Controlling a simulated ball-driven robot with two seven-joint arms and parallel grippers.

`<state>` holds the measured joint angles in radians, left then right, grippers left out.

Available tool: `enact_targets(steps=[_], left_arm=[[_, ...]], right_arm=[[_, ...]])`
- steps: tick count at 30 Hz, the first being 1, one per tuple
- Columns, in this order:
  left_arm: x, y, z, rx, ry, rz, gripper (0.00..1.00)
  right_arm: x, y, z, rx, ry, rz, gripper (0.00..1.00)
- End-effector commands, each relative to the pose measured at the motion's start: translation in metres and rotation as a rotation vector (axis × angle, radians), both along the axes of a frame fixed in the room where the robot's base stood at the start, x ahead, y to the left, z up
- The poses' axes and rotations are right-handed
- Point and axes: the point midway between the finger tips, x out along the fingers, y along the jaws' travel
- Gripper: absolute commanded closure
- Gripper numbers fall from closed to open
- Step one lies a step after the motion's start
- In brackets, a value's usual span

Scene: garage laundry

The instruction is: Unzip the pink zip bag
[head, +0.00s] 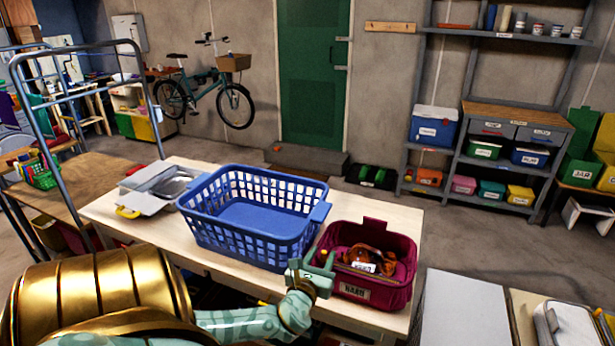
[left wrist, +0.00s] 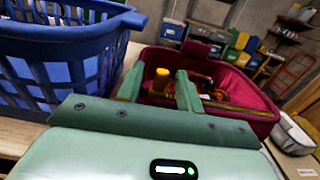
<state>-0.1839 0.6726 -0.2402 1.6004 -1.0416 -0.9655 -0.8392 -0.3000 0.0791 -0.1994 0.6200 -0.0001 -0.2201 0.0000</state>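The pink zip bag (head: 352,291) stands at the right end of the light table, with a label on its front. Its top looks open, and brown and dark contents (head: 368,258) show inside. The bag also shows in the left wrist view (left wrist: 262,117). My left gripper (head: 319,260) is at the bag's left side, fingers apart. In the left wrist view, the open fingers (left wrist: 160,90) have a small yellow piece (left wrist: 160,77) in line between them; I cannot tell whether it is the zip pull or whether they touch it. My right gripper is not in view.
A blue laundry basket (head: 250,240) stands close to the left of the bag and gripper. A grey-white box (head: 152,190) lies at the table's left end. Another light surface (head: 460,312) is at right. Floor behind the table is mostly clear.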

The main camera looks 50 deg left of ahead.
Motion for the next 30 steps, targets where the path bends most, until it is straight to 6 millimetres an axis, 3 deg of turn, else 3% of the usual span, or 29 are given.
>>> enact_targets(steps=[6, 13, 18, 30], left_arm=[[-0.054, -0.032, 0.0, -0.002, 0.003, 0.001, 0.64], [-0.095, -0.057, -0.001, -0.001, 0.003, 0.002, 0.64], [-0.108, -0.065, 0.0, 0.0, 0.001, 0.002, 0.64], [-0.109, -0.066, 0.0, 0.001, 0.001, 0.002, 0.64]], right_arm=[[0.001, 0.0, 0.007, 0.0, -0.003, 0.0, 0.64], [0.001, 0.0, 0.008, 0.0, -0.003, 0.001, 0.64], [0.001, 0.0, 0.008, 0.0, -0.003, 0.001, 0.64], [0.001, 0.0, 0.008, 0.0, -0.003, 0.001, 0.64]])
